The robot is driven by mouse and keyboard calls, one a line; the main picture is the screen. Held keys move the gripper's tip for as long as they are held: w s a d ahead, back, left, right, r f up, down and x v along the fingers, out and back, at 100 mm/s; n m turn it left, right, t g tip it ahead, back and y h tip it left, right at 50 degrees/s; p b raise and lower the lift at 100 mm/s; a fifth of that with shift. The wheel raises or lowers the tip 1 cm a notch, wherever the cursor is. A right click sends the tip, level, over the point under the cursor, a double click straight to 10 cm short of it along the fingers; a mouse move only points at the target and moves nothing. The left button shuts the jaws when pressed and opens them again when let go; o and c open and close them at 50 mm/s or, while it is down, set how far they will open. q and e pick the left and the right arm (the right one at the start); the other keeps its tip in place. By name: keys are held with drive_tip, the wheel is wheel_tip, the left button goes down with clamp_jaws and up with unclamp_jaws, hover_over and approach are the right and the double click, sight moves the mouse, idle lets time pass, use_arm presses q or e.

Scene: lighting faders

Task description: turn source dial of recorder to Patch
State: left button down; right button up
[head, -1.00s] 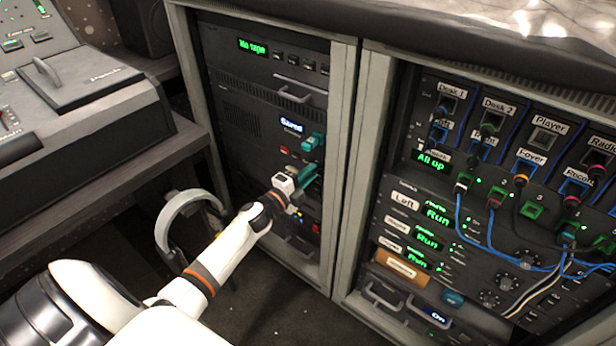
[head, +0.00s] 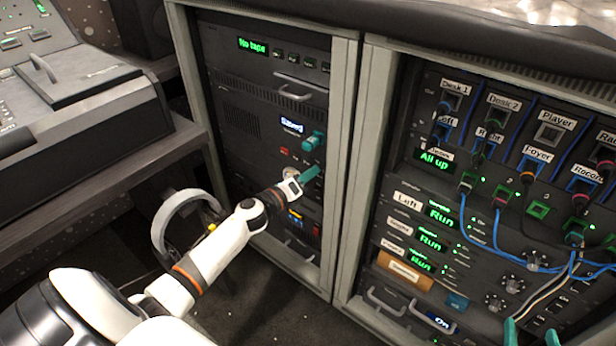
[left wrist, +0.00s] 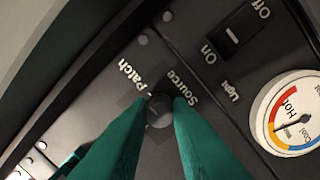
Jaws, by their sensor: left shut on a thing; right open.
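In the left wrist view, the dark round source dial (left wrist: 159,112) sits on a black panel between my two teal fingertips, which are shut on its sides. The word Patch (left wrist: 133,75) is printed above left of the dial, and the word Source (left wrist: 180,85) above right. I cannot make out which way its pointer faces. In the head view my left gripper (head: 310,174) is against the left rack, and its wrist and fingers hide the dial. My right gripper (head: 531,335) is open and empty at the bottom edge, in front of the right rack.
The wrist view shows a light switch (left wrist: 233,38) and a Hot/Cool gauge (left wrist: 293,115) beside the dial. A teal part (head: 313,141) sticks out above my left gripper. A No tape display (head: 258,44) is higher up. Patch cables (head: 466,225) hang on the right rack.

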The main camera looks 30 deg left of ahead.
use_arm(q)
drive_tip(key=shift+f+m, duration=0.1)
drive_tip(key=shift+m, duration=0.3)
use_arm(e)
drive_tip(key=shift+w+r, duration=0.1)
drive_tip(key=shift+r, duration=0.25)
use_arm(q)
drive_tip(key=c, duration=1.3)
unclamp_jaws()
drive_tip(key=s, duration=0.5)
drive_tip(key=s+a, duration=0.1)
drive_tip(key=s, duration=0.1)
drive_tip(key=shift+s+p, duration=0.25)
drive_tip(key=shift+p, duration=0.15)
use_arm(e)
drive_tip(key=f, duration=0.1)
drive_tip(key=f+g, duration=0.1)
drive_tip(key=s+f+g, duration=0.1)
drive_tip(key=shift+d+f+h, duration=0.2)
drive_tip(key=shift+d+h, duration=0.15)
drive_tip(key=shift+h, duration=0.05)
